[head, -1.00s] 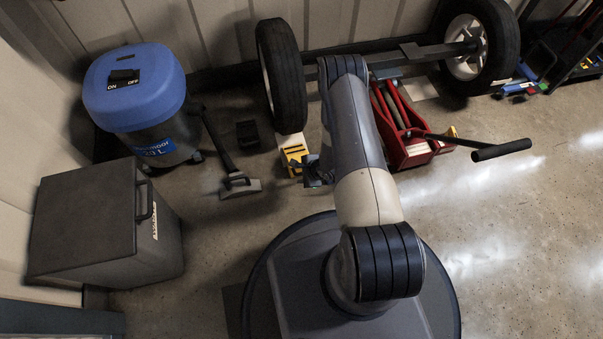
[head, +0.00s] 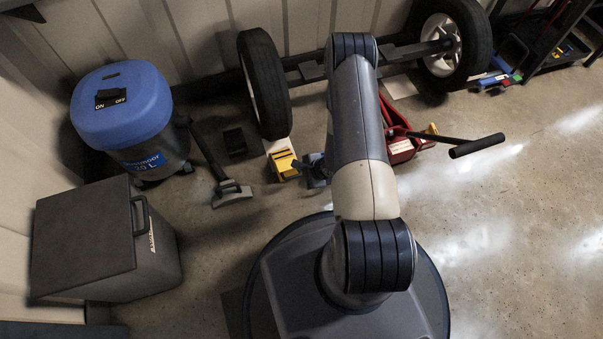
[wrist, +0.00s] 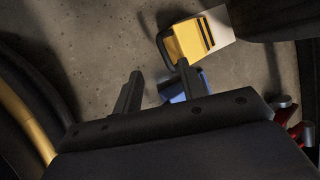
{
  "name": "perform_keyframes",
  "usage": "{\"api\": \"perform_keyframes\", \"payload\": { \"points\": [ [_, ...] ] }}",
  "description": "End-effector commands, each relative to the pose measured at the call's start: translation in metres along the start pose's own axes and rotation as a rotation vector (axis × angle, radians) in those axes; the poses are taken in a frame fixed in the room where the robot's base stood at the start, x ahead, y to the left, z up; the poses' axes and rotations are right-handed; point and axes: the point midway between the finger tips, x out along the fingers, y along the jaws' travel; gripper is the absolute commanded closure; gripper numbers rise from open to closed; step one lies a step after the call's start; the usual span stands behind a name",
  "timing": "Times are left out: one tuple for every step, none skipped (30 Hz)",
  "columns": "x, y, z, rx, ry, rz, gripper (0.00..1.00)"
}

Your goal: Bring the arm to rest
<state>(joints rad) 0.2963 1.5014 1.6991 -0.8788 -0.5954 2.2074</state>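My arm (head: 360,120) reaches up the picture from my base in the head view, bent at a dark joint near the axle. Bare floor and the edge of a blue item (wrist: 186,87) show beyond the fingers. A yellow block-like item (wrist: 188,38) lies on the floor past the right finger. It also shows in the head view (head: 283,163), left of the arm.
A wheel (head: 263,84) and axle stand by the wall. A blue-topped vacuum (head: 122,103) and grey box (head: 90,240) stand left. Floor at right (head: 520,240) is clear.

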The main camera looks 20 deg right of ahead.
Motion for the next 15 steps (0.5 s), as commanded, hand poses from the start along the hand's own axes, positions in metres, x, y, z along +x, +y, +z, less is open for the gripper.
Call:
{"api": "perform_keyframes", "payload": {
  "points": [
    [0.000,0.000,0.000,0.000,0.000,0.000,0.61],
    [0.000,0.000,0.000,0.000,0.000,0.000,0.61],
    [0.000,0.000,0.000,0.000,0.000,0.000,0.61],
    [0.001,0.000,0.000,0.000,0.000,0.000,0.61],
    [0.001,0.000,0.000,0.000,0.000,0.000,0.61],
    [0.003,0.001,0.000,0.000,0.000,0.001,0.61],
    [0.005,0.001,0.000,0.000,0.000,0.001,0.61],
    [0.008,0.001,-0.001,-0.001,0.000,0.001,0.61],
    [0.012,0.001,-0.001,-0.001,0.000,0.001,0.61],
    [0.016,0.001,-0.001,-0.002,0.000,0.001,0.61],
    [0.021,0.001,-0.001,-0.003,0.000,0.001,0.61],
    [0.028,0.002,-0.001,-0.002,0.000,0.001,0.61],
    [0.033,0.002,-0.001,-0.001,0.000,0.001,0.61],
    [0.039,0.002,-0.001,-0.002,0.000,0.001,0.61],
    [0.047,0.002,-0.001,-0.003,-0.001,0.001,0.61]
  ]
}}
